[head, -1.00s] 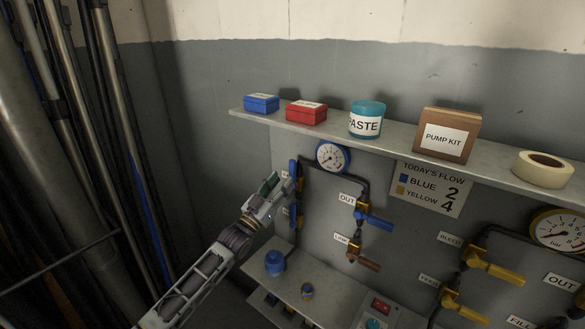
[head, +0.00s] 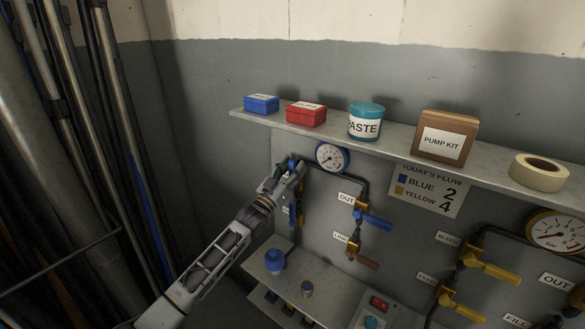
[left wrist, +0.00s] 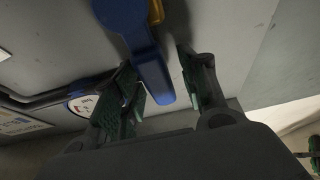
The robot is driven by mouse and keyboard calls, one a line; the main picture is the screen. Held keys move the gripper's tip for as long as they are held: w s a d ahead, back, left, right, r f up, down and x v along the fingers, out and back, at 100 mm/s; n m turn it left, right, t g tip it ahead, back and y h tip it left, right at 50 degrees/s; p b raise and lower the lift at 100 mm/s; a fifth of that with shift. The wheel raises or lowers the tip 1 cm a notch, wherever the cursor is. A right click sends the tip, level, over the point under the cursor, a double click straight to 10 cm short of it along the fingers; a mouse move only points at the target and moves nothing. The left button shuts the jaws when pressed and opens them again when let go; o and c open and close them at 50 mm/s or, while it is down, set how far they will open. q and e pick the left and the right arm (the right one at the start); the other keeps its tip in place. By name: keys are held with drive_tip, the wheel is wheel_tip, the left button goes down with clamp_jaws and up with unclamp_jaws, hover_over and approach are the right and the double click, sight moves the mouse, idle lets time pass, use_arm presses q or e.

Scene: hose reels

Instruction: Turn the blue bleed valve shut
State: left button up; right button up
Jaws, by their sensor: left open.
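The blue bleed valve's handle (left wrist: 150,65) hangs between my left gripper's two fingers in the left wrist view. A yellow part shows at its root. My left gripper (left wrist: 163,82) is open around the handle; I see no clear grip on it. In the head view my left gripper (head: 286,172) is at the upper left of the blue panel and hides most of that valve and its label. Another blue handle (head: 294,214) sits just below the gripper. My right gripper is not in view.
A blue-rimmed gauge (head: 332,157) is close right of my left gripper. The OUT valve's blue handle (head: 374,222) is further right. A shelf (head: 400,143) with boxes and a paste tub runs above. A lower ledge (head: 325,292) holds a blue knob (head: 275,261).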

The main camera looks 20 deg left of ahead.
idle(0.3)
use_arm(q)
clamp_jaws()
